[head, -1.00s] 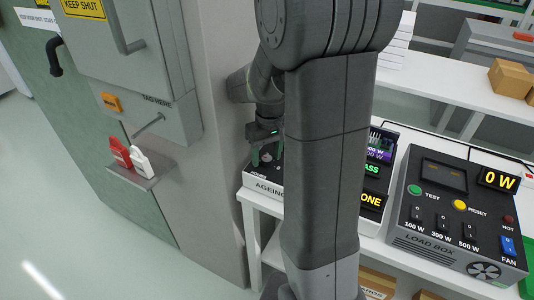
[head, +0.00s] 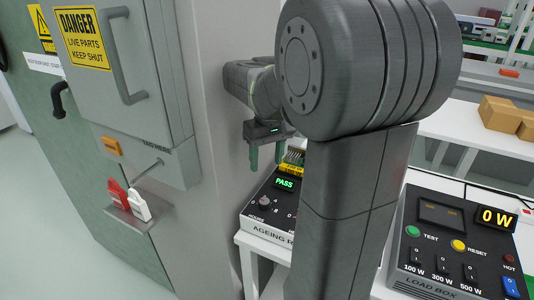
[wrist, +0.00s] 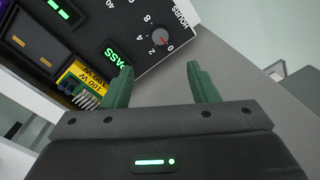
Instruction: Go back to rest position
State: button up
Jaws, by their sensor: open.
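The ageing unit (head: 262,230) stands on the white bench with a lit PASS display and a dial. My arm hides part of the unit in the head view.
The grey cabinet (head: 130,85) with a handle and danger sign stands at left. The load box (head: 455,240), reading 0 W, is at right. Cardboard boxes (head: 500,115) sit on the back shelf. Floor at left is clear.

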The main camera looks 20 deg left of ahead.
aim_at(265, 201)
jog(key=shift+r, duration=0.45)
jog(key=shift+f, duration=0.1)
jog(key=f, duration=0.4)
jog(key=f+b, duration=0.1)
jog(key=f, duration=0.8)
jog(key=shift+s+a+f, duration=0.25)
jog(key=shift+s+f, duration=0.05)
jog(key=shift+f, duration=0.05)
jog(key=shift+f, duration=0.1)
jog(key=m+b, duration=0.2)
jog(key=m, duration=0.4)
jog(key=shift+d+b, duration=0.1)
jog(key=shift+b, duration=0.25)
jog(key=m+b, duration=0.3)
jog(key=m, duration=0.3)
jog(key=r, duration=0.2)
jog(key=r+p, duration=0.1)
jog(key=r, duration=0.5)
jog(key=shift+s+d+p, duration=0.1)
jog(key=shift+d+p, duration=0.2)
dwell(0.6)
jog(key=shift+f, duration=0.1)
